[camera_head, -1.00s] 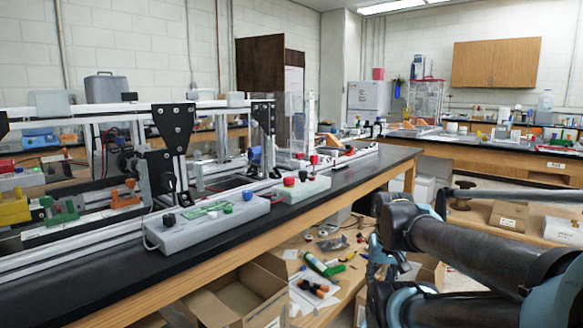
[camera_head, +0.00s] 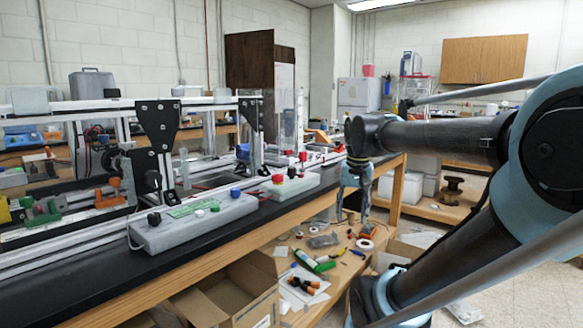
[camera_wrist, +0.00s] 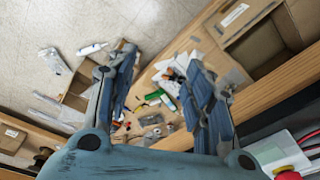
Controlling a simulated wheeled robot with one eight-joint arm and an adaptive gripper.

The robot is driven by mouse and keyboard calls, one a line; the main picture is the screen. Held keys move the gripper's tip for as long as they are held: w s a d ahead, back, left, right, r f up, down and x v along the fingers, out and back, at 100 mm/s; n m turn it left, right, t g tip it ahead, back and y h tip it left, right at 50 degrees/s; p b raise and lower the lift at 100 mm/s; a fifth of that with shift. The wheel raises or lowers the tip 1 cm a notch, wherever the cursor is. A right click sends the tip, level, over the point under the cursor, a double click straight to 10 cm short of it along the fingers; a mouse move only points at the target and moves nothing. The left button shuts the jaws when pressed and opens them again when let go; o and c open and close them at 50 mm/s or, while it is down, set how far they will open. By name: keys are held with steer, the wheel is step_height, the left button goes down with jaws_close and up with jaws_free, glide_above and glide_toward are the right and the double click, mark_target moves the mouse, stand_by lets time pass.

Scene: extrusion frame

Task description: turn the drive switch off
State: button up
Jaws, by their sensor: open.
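Two grey control boxes sit on the black bench. The nearer box (camera_head: 185,229) carries a black knob (camera_head: 154,219), a green panel, a white button and a blue knob (camera_head: 235,193). The farther box (camera_head: 297,186) carries red knobs (camera_head: 277,179). I cannot tell which control is the drive switch. My gripper (camera_head: 352,220) points down beyond the bench's front edge, right of the farther box and apart from it. In the wrist view my gripper (camera_wrist: 163,70) is open and empty. A red knob (camera_wrist: 288,174) on a box shows at that view's lower right corner.
The aluminium extrusion frame (camera_head: 200,101) with black plates stands behind the boxes. Under the bench are open cardboard boxes (camera_head: 225,300) and a wooden shelf with a green bottle (camera_head: 308,261) and loose tools.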

steer(key=w+a+r+m, duration=0.2)
steer(key=w+a+r, duration=0.2)
steer(key=w+r, duration=0.35)
steer(key=w+a+r+m, duration=0.1)
steer(key=w+a+r, duration=0.45)
steer(key=r, duration=0.35)
step_height(320, 180, up, 9)
steer(key=m+g, duration=0.2)
steer(key=m, duration=0.1)
glide_above(292, 168)
steer(key=f, duration=1.7)
steer(key=shift+w+f, duration=0.1)
steer(key=shift+w, duration=0.2)
steer(key=c, duration=1)
